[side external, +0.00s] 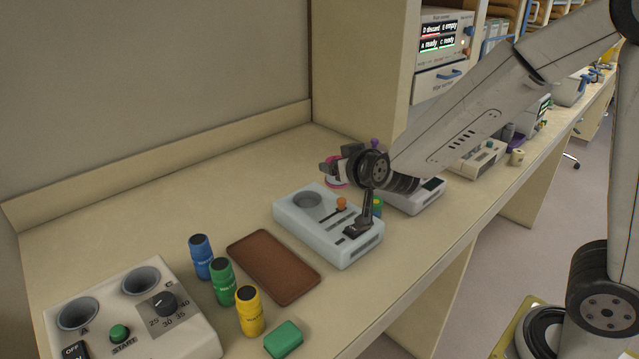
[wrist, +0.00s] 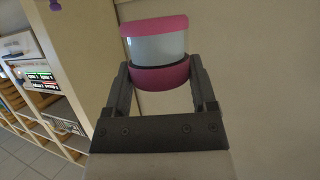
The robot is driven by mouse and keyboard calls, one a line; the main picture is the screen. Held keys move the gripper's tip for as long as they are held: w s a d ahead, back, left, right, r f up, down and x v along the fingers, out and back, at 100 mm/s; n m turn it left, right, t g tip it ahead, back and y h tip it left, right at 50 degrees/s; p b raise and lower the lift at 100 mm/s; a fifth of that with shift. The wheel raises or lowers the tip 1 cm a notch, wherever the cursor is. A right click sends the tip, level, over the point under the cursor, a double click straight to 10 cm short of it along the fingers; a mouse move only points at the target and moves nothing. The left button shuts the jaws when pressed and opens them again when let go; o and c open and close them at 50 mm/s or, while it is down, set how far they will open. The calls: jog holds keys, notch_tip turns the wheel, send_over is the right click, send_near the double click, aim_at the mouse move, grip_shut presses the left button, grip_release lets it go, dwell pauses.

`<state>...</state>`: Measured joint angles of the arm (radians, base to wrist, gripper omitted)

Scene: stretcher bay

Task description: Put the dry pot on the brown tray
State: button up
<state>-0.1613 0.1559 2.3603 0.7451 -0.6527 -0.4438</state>
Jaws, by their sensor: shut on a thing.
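My gripper (side external: 338,169) is above the counter, behind the pale blue device. In the wrist view my gripper (wrist: 161,82) is shut on a pot (wrist: 158,46) with a pale body and pink bands at top and bottom; the fingers hold its lower band. In the side view only pink edges of it show around the fingers. No label shows, so I cannot tell whether it is the dry pot. The brown tray (side external: 273,266) lies flat and empty on the counter, left of and nearer than my gripper.
Blue (side external: 201,257), green (side external: 223,282) and yellow (side external: 249,312) bottles stand along the tray's left side. A green block (side external: 284,339) lies in front. The pale blue device (side external: 328,225) with an orange-knobbed lever stands right of the tray. A two-well machine (side external: 130,315) is at left.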

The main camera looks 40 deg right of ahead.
jog(key=shift+w, duration=0.1)
jog(key=shift+w+d+m+h, duration=0.25)
jog(key=shift+d+m+h, duration=0.15)
jog(key=shift+m+h, duration=0.45)
jog(key=shift+w+d+f+m+g+h, duration=0.1)
jog(key=shift+d+f+m+g+h, duration=0.2)
jog(key=shift+m+g+h, duration=0.3)
jog(key=shift+d+f+m+g+h, duration=0.3)
jog(key=shift+m+g+h, duration=0.1)
jog(key=shift+m+h, duration=0.35)
jog(key=shift+s+d+f+m+g+h, duration=0.35)
jog(key=shift+s+f+m+g+h, duration=0.1)
jog(key=shift+m+g+h, duration=0.4)
jog(key=shift+w, duration=0.1)
